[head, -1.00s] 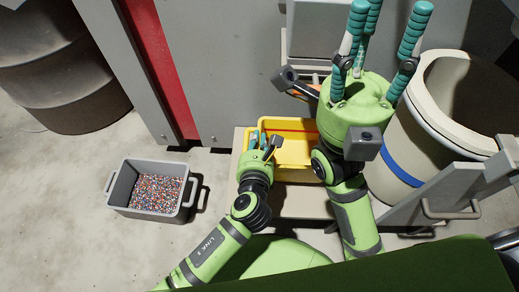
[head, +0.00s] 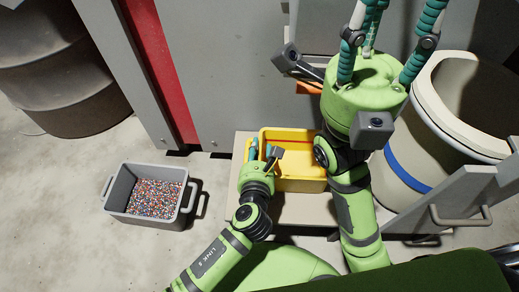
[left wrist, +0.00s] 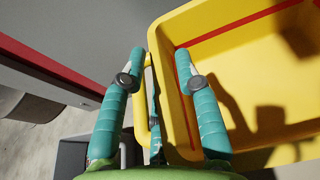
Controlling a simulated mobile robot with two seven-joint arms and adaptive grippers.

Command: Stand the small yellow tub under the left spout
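The small yellow tub (head: 297,185) stands on a low pale platform, with a red line around its inside; it also shows in the left wrist view (left wrist: 178,125). The tub looks empty. My left gripper (head: 262,150) is at the tub's left side. In the left wrist view its teal fingers (left wrist: 158,68) are apart, with the tub's yellow handle between them and visible gaps. My right gripper (head: 380,25) is raised over the platform's right, fingers spread and empty, tips cut off by the frame. An orange part (head: 308,88) behind it is mostly hidden; I cannot tell whether it is a spout.
A grey bin (head: 115,190) of coloured granules stands on the floor at left. A large cream drum (head: 400,165) with a blue band stands at right. A grey machine wall (head: 215,80) with a red stripe is behind. The platform (head: 305,207) has bare room in front of the tub.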

